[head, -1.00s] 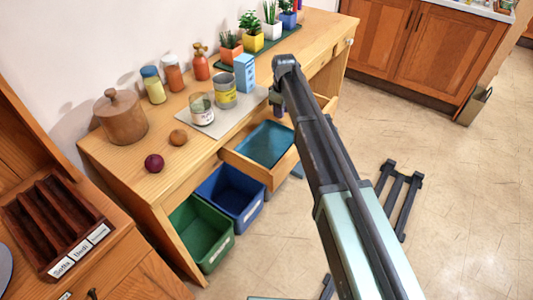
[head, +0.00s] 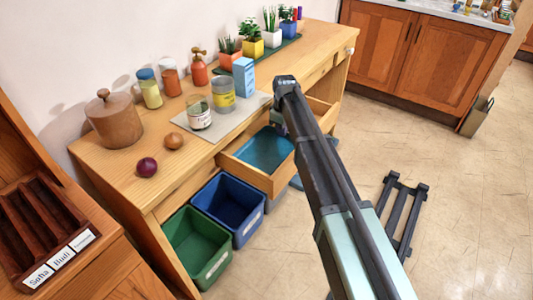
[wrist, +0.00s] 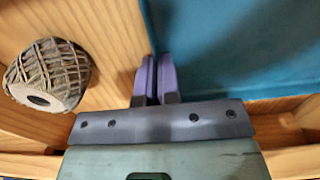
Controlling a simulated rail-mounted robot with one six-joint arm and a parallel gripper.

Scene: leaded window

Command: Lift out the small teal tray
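The small teal tray (head: 265,150) lies in the pulled-out wooden drawer (head: 245,175) of the workbench. In the wrist view the tray (wrist: 240,45) fills the upper right, and its near side wall runs down to my fingertips. My gripper (wrist: 157,62) has its two purple fingers close together, one on each side of that wall, and looks shut on it. In the head view my arm hides most of the gripper and part of the drawer.
A blue bin (head: 230,205) and a green bin (head: 197,245) stand below. Jars, a blue carton (head: 243,77) and potted plants stand on the benchtop. The floor right of the bench is mostly open.

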